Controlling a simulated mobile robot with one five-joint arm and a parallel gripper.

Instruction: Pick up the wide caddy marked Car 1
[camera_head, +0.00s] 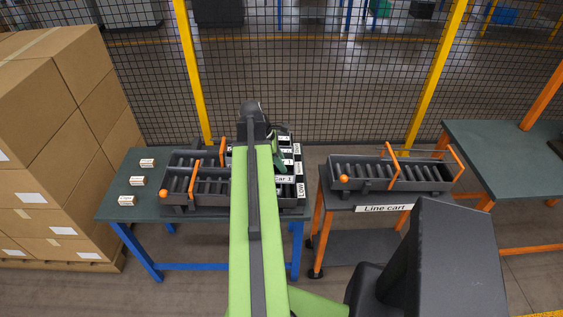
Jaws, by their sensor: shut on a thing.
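The caddy marked Car 1 (285,180) is at the right end of the blue-legged table, partly hidden behind my green arm. Its front carries the "Car 1" label, and a "LOW" label shows on its right side. Several white labels show in its upper part. My gripper (276,157) reaches down at the caddy from behind the arm and is shut on it. The fingertips are mostly hidden. I cannot tell whether the caddy is clear of the table.
Dark slotted racks (178,187) with orange bars stand left of the caddy on the table (118,205). Small labelled blocks (138,181) lie further left. The line cart (383,208) stands right, bearing another rack (400,174). Stacked cartons (60,130) stand left; a mesh fence is behind.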

